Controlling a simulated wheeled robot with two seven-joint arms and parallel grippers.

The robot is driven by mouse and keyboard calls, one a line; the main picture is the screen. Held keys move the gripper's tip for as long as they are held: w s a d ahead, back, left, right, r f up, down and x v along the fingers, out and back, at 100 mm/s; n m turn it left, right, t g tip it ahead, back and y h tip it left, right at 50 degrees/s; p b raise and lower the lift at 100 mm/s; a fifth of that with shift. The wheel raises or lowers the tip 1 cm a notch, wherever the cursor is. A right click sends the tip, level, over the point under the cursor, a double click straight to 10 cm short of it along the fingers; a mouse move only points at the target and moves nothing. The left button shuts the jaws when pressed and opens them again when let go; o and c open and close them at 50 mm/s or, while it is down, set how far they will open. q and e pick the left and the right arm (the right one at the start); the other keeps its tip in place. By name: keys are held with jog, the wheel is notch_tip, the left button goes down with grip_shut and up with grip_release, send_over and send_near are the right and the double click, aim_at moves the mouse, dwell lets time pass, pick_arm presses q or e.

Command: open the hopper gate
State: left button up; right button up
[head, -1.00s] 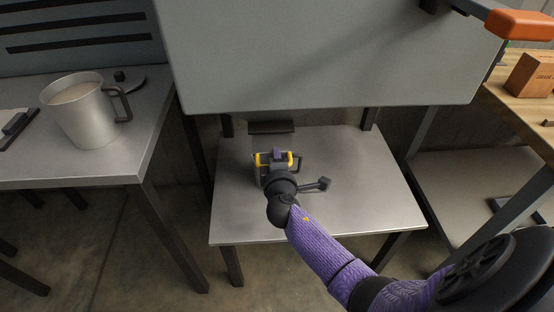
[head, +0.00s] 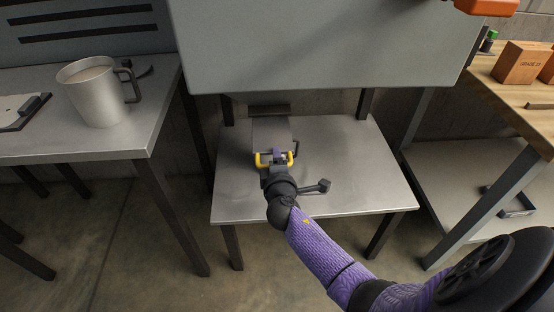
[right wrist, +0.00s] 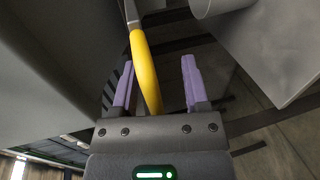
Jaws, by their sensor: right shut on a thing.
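The hopper (head: 320,45) is a large grey box above the metal table. A flat grey gate plate (head: 270,130) sticks out from under its front edge toward me, with a yellow handle (head: 262,160) at its near end. My right gripper (head: 277,155) is at the handle, its purple fingers on either side of the bar. In the right wrist view the yellow handle (right wrist: 146,75) runs between the fingers (right wrist: 157,80), closer to the left one. The gripper is shut on the handle. The hopper's outlet is hidden. My left gripper is not in view.
A metal table (head: 350,165) lies below the hopper, mostly bare. A side table (head: 90,145) at left holds a metal mug (head: 95,95) and a clipboard (head: 18,112). A wooden bench (head: 505,90) at right holds a box (head: 520,62).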

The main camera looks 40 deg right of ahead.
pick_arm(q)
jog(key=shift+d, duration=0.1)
pick_arm(e)
jog(key=shift+r, duration=0.2)
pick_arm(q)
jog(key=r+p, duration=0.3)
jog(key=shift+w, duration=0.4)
pick_arm(e)
jog(key=v, duration=0.9)
jog(key=shift+s+a, duration=0.2)
jog(key=shift+s, duration=0.1)
